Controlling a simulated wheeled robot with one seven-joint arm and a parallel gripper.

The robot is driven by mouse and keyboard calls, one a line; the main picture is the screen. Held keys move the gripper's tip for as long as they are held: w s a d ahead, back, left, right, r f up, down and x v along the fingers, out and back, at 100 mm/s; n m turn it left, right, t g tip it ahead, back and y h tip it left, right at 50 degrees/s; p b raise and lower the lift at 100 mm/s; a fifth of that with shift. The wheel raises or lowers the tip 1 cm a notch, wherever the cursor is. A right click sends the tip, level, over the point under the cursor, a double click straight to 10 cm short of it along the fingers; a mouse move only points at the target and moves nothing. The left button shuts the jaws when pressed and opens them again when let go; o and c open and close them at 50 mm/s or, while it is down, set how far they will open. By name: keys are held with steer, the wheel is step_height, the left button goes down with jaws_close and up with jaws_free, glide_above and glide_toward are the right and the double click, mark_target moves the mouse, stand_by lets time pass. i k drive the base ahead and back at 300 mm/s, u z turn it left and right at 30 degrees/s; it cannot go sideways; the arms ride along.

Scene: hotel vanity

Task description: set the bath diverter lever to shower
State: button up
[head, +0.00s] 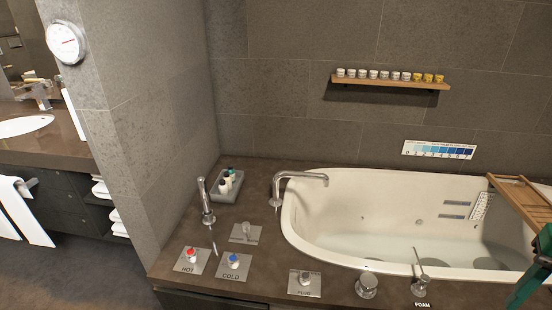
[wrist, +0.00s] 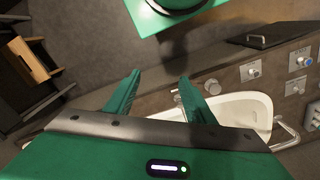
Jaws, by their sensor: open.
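A small metal lever (head: 247,229) stands on a square plate behind the hot and cold knobs, left of the bath. I take it for the diverter; its label is too small to read, so its setting cannot be told. It seems to show at the right of the wrist view (wrist: 295,86). My gripper (wrist: 160,76) is open and empty, its two green fingers apart, away from the lever and over the front side of the bath. A green part of my arm shows at the right edge of the head view.
The hot knob (head: 191,254), cold knob (head: 234,260) and plug control (head: 305,279) stand along the counter front. A hand shower (head: 206,200), tray of bottles (head: 226,185) and spout (head: 300,177) stand near the lever. The bath (head: 335,250) holds water; a wooden caddy (head: 520,205) spans it.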

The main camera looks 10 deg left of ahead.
mark_target(246, 226)
steer(key=u, duration=1.65)
steer(key=i, duration=0.95)
steer(key=z, duration=1.65)
